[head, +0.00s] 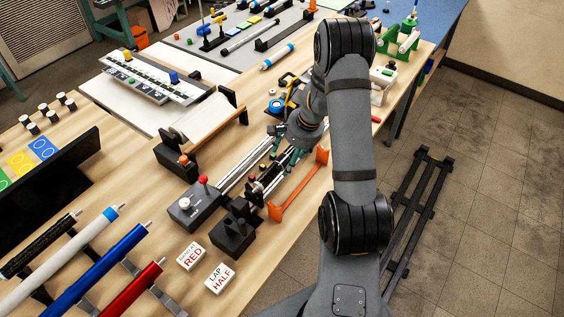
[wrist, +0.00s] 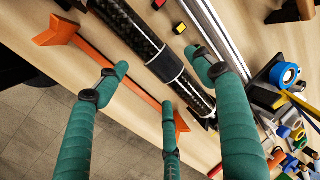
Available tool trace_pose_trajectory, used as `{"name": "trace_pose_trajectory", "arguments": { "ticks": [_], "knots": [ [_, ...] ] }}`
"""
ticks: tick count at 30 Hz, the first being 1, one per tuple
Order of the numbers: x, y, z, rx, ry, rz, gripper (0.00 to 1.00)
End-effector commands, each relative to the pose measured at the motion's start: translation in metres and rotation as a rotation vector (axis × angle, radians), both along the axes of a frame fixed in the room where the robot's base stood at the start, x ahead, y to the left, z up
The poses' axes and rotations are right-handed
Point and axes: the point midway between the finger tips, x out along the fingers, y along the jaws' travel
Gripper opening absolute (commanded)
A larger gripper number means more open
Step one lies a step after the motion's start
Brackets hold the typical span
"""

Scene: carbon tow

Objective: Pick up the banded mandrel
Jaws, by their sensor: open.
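In the wrist view a black woven mandrel (wrist: 130,28) with pale bands runs diagonally from the top left to the lower right. My gripper (wrist: 163,78) has teal fingers spread apart, with fingertips on both sides of the mandrel near this band. The fingers look open and not closed on it; whether any touches it I cannot tell. In the head view my gripper (head: 291,157) is over the rail fixture, and my arm and fingers hide much of the mandrel there.
An orange bar (head: 300,186) lies along the table edge beside the fixture, and silver rails (wrist: 212,28) run alongside the mandrel. A grey box with a red knob (head: 194,202) stands at the near rail end. Black, white, blue and red rods (head: 132,290) lie at lower left. Tape rolls (wrist: 285,75) sit at right.

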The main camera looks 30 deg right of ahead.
Motion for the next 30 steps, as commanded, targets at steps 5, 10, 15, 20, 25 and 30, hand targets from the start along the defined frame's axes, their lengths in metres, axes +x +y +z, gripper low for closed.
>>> {"name": "trace_pose_trajectory", "arguments": {
  "ticks": [5,10,15,20,25,30],
  "knots": [
    [0.006,0.006,-0.023,0.0,0.001,0.003,0.68],
    [0.007,0.006,-0.027,-0.001,-0.001,0.002,0.68],
    [0.007,0.006,-0.026,-0.001,0.0,0.002,0.65],
    [0.007,0.006,-0.026,-0.001,0.0,0.002,0.56],
    [0.008,0.006,-0.026,-0.001,0.0,0.002,0.46],
    [0.007,0.006,-0.026,-0.001,0.0,0.002,0.36]
  ]
}}
